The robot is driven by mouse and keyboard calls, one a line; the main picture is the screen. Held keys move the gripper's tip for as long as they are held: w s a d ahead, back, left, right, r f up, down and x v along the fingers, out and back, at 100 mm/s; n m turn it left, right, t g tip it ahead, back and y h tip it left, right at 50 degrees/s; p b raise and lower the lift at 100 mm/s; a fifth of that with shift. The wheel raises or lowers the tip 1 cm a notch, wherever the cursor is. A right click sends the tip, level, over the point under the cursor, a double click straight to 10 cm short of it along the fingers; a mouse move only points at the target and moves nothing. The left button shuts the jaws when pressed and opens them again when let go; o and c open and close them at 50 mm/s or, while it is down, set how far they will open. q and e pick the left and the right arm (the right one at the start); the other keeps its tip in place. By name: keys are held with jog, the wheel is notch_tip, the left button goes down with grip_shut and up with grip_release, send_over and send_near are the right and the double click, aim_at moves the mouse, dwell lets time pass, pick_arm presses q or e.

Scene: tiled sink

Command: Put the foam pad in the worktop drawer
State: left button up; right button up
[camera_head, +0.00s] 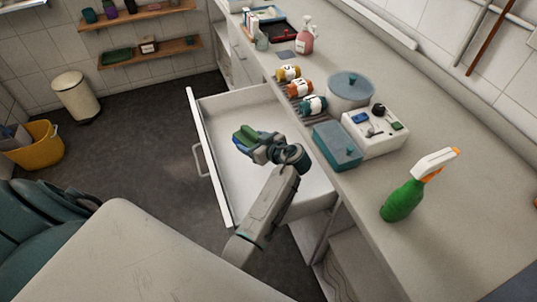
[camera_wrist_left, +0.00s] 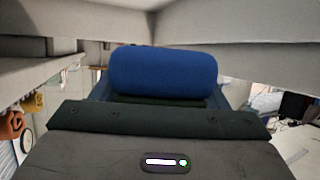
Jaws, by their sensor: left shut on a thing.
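The foam pad (camera_head: 246,136) looks green on top with blue below, and its rounded blue side fills the middle of the left wrist view (camera_wrist_left: 163,72). My left gripper (camera_head: 252,147) is shut on it. The worktop drawer (camera_head: 211,160) is pulled open, and its white interior looks empty. In the head view the pad and gripper appear over the drawer's open interior; I cannot tell the exact height above its floor. My right gripper is not in view.
On the worktop stand a green spray bottle (camera_head: 402,201), a teal box (camera_head: 337,146), a round lidded tub (camera_head: 350,89), a white tray (camera_head: 384,143) of small items, and several small bottles (camera_head: 313,105). A pale table (camera_head: 130,250) is at the lower left.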

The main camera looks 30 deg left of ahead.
pick_arm(q)
notch_tip(320, 180, down, 6)
jog(key=shift+r+p, duration=0.1)
jog(key=shift+p, duration=0.65)
notch_tip(320, 180, down, 4)
jog(key=shift+r+p, duration=0.25)
jog(key=shift+p, duration=0.1)
